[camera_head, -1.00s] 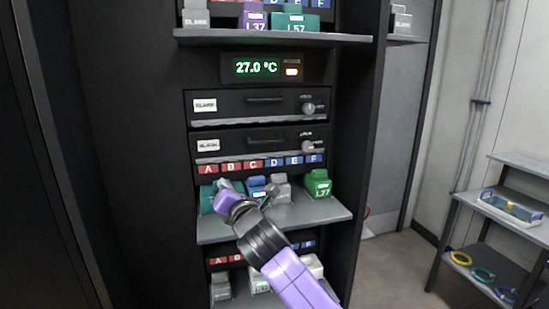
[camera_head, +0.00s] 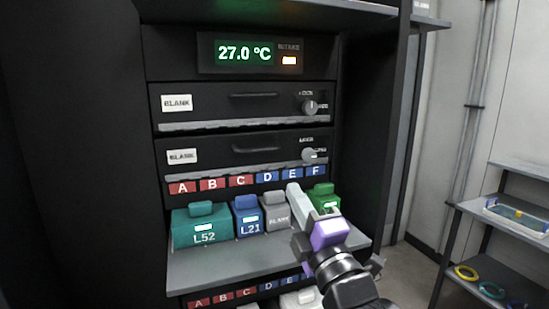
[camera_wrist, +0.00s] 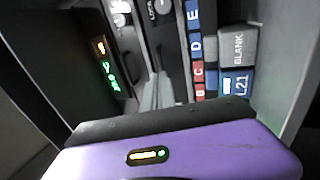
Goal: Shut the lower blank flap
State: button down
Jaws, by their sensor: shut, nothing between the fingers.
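The lower blank flap (camera_head: 225,150) is a dark panel with a white BLANK label on the left, a recessed handle in the middle and a round knob on the right. In the head view it looks upright, in line with the similar panel above; I cannot tell whether it is fully flush. My gripper (camera_head: 294,190) is shut and empty, its fingertips in front of the letter strip near E, below the flap's right part. In the wrist view my shut fingers (camera_wrist: 156,90) overlap the turned picture of the lower flap (camera_wrist: 165,45); contact cannot be told.
The upper blank flap (camera_head: 225,103) sits below the 27.0 °C display (camera_head: 245,53). On the shelf (camera_head: 215,268) stand teal L52 (camera_head: 203,229), blue L21 (camera_head: 247,218), a grey BLANK block (camera_head: 277,216) and a green block (camera_head: 322,193). A side rack (camera_head: 500,215) stands at right.

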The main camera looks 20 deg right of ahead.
aim_at(272, 150)
jog(key=p+x, duration=0.2)
jog(key=x, duration=1)
jog(key=shift+s+r+p, duration=0.1)
jog(key=shift+p, duration=0.2)
jog(key=shift+w+r, duration=0.45)
jog(key=shift+r, duration=0.3)
